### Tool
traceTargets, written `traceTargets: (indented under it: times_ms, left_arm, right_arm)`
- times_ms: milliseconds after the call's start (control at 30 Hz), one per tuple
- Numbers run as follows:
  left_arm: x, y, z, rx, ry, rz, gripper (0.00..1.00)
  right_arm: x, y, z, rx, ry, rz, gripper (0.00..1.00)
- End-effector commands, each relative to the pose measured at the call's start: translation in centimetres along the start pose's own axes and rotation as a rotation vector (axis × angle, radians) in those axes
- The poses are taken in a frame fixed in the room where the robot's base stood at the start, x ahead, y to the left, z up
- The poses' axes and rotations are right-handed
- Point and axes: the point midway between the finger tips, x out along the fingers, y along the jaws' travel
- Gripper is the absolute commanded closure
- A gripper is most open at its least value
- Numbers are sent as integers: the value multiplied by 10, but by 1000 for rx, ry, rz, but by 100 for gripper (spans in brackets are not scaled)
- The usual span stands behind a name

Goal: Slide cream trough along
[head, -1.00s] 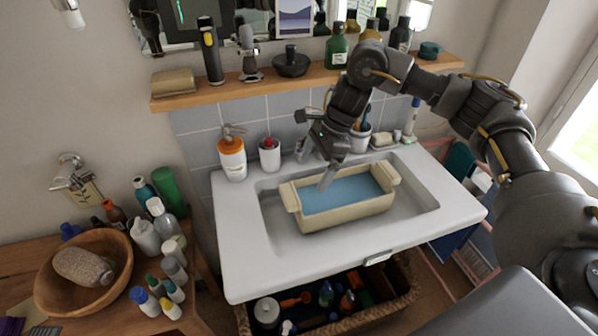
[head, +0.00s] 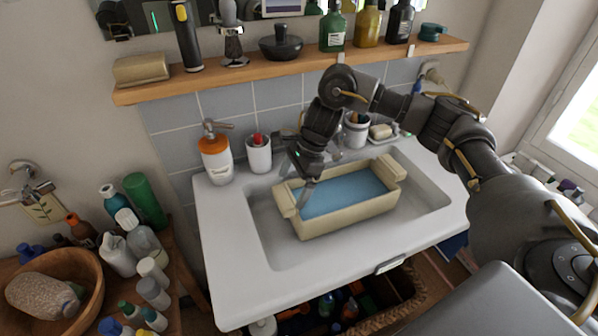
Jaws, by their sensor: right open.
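The cream trough (head: 350,217) sits in the basin of the white sink (head: 232,262). It is rectangular, has a blue inside and a raised grip at each short end. My right gripper (head: 300,193) is at the trough's left end, pointing down, near the left grip (head: 284,202). It is open. Whether its fingers touch the trough is hard to tell. My left gripper is not in view.
An orange-topped soap bottle (head: 215,158) and a white cup (head: 259,154) stand on the sink's back left. A grey cup (head: 356,131) and a soap dish (head: 382,132) stand at the back right. A wooden shelf (head: 290,70) runs above. The wicker hamper (head: 400,312) is below.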

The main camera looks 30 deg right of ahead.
Motion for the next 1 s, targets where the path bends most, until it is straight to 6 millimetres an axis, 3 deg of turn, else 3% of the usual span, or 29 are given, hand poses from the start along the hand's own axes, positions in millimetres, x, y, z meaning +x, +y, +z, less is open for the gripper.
traceTargets:
  times_ms: [200, 400, 800, 1000]
  left_arm:
    - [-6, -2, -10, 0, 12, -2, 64]
    - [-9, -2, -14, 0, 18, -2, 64]
    - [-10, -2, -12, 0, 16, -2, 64]
    - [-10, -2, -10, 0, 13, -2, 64]
  right_arm:
    - [37, 2, -2, 5, 1, 2, 0]
    - [58, 1, -1, 5, 1, -1, 0]
    - [65, 0, -2, 4, 0, -2, 0]
    - [65, 0, -2, 4, 0, -2, 26]
